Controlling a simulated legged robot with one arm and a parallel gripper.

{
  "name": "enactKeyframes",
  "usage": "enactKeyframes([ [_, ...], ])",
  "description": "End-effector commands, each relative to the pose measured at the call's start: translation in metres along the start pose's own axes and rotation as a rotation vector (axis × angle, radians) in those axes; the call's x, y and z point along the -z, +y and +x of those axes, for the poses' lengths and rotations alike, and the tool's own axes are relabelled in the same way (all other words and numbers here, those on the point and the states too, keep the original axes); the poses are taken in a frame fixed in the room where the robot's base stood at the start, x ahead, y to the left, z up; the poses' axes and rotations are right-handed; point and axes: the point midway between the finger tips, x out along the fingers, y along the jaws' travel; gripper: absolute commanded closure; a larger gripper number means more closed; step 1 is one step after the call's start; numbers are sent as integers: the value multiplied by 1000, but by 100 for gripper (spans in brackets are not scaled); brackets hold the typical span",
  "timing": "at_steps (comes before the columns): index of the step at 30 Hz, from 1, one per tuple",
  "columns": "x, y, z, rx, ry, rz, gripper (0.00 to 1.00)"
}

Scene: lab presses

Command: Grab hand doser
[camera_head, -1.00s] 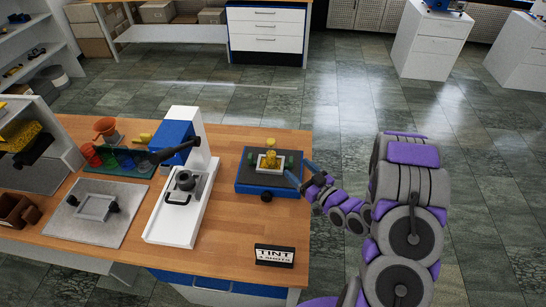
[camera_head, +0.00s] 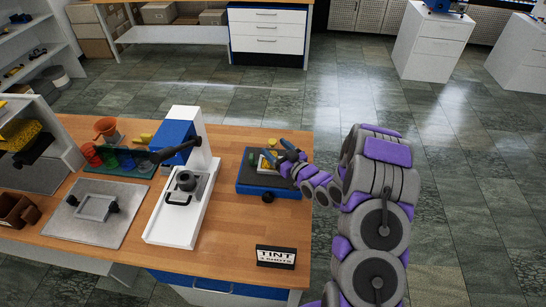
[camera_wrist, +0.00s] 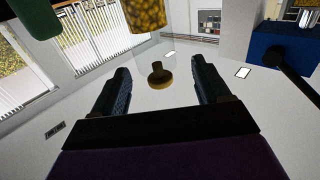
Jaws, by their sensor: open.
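The hand doser, which I take to be the yellow piece (camera_head: 268,163), stands on the blue-based stand (camera_head: 262,190) at the table's right end. My gripper (camera_head: 276,150) is over the stand, close to it, and partly hides it. In the wrist view, the open gripper (camera_wrist: 160,64) has its two dark fingers wide apart. A clear body with a brass-coloured knob (camera_wrist: 158,76) shows in the gap between them, and a yellow grainy cylinder (camera_wrist: 146,14) is at the top edge. No grip on it shows; whether a finger touches it I cannot tell.
A white and blue press (camera_head: 183,205) stands left of the stand. A black TINT sign (camera_head: 275,257) is near the front edge. Coloured cups (camera_head: 110,155) and a grey plate (camera_head: 75,225) are further left.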

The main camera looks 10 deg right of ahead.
Motion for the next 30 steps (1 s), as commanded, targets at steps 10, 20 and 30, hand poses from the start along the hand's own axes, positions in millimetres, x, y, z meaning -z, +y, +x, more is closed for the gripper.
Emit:
enactKeyframes([
  [10,2,4,42,1,1,-2,24],
  [20,2,4,45,0,-1,-1,26],
  [30,2,4,45,0,0,-1,59],
])
